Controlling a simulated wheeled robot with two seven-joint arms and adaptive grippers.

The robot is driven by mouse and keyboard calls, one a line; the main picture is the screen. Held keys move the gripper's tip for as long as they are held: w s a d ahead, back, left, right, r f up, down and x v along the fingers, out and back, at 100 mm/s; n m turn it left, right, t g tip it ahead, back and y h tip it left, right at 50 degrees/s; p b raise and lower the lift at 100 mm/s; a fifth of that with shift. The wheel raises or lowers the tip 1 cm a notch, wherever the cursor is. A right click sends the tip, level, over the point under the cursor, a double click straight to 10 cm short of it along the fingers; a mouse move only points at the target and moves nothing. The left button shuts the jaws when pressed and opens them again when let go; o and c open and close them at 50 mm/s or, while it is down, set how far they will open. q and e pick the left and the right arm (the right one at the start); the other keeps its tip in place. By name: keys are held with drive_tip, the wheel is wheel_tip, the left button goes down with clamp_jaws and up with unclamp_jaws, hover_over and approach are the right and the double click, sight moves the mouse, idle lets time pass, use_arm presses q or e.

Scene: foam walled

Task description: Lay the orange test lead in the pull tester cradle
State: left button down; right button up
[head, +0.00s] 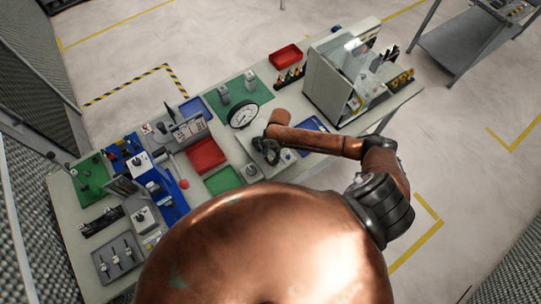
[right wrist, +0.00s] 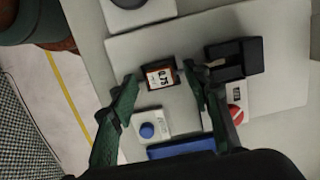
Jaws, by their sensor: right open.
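My right gripper (head: 268,148) is over the pale plate (right wrist: 125,45) beside the round dial gauge (head: 243,116). In the right wrist view its two dark green fingers (right wrist: 160,78) are spread apart. A small dark block with orange edges and a white label reading 0.75 (right wrist: 161,75) shows between the fingertips; I cannot tell whether they touch it. I cannot tell whether this is the orange test lead. A black open-topped holder (right wrist: 234,58), perhaps the cradle, stands right of the fingers on the plate. My left gripper is out of view.
A blue button box (right wrist: 148,128) and a red-and-white knob (right wrist: 236,115) are close to the fingers. A red tray (head: 206,155) and a green mat (head: 223,180) lie left of the plate. A clear-fronted cabinet (head: 340,75) stands to the right.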

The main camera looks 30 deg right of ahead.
wheel_tip(320, 180, up, 12)
drive_tip(key=d, duration=0.1)
drive_tip(key=shift+d, duration=0.4)
idle(0.5)
